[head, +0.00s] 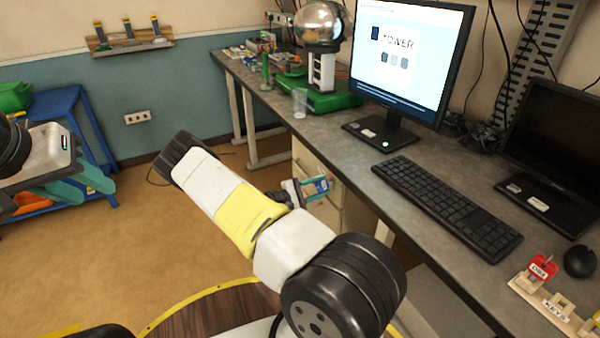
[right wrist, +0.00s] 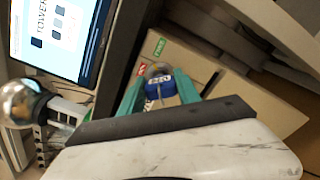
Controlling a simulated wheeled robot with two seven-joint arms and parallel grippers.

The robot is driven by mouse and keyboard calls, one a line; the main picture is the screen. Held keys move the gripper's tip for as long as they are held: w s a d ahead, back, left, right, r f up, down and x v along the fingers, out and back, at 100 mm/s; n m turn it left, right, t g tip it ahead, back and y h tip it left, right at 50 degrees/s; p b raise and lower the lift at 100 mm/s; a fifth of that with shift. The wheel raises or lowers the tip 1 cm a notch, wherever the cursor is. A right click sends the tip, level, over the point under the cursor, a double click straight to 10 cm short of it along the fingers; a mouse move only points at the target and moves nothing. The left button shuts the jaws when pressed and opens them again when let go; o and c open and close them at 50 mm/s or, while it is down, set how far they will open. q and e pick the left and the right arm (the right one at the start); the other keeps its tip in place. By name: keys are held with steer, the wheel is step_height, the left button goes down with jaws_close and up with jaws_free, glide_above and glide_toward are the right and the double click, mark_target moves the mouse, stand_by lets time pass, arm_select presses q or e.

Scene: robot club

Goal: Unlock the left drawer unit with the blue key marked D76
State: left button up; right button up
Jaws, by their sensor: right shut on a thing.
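My right gripper (right wrist: 168,92) is shut on a blue key (right wrist: 160,86), held by its head between the teal fingers. The marking on it is too small to read surely. In the head view my right gripper (head: 317,188) is at the front of a pale drawer unit (head: 332,215) under the desk. The drawer unit's front (right wrist: 185,62), with a red and a green mark, lies just behind the key in the right wrist view. The key's tip and any lock are hidden, so contact cannot be told. My left gripper (head: 82,185) is open and empty at the far left.
The desk (head: 335,125) holds a monitor (head: 412,55), a keyboard (head: 445,205) and a wooden key rack (head: 545,305) with a red key (head: 542,268). A blue cart (head: 70,105) stands at the left. The floor between is mostly clear.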

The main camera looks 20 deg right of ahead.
steer(key=shift+f+m, duration=0.1)
steer(key=shift+m, duration=1.6)
steer(key=o, duration=1.3)
steer(key=shift+a, duration=0.1)
steer(key=shift+s+a, duration=0.2)
steer(key=shift+a, duration=2)
steer(key=shift+s+a, duration=0.15)
steer(key=shift+a, duration=2)
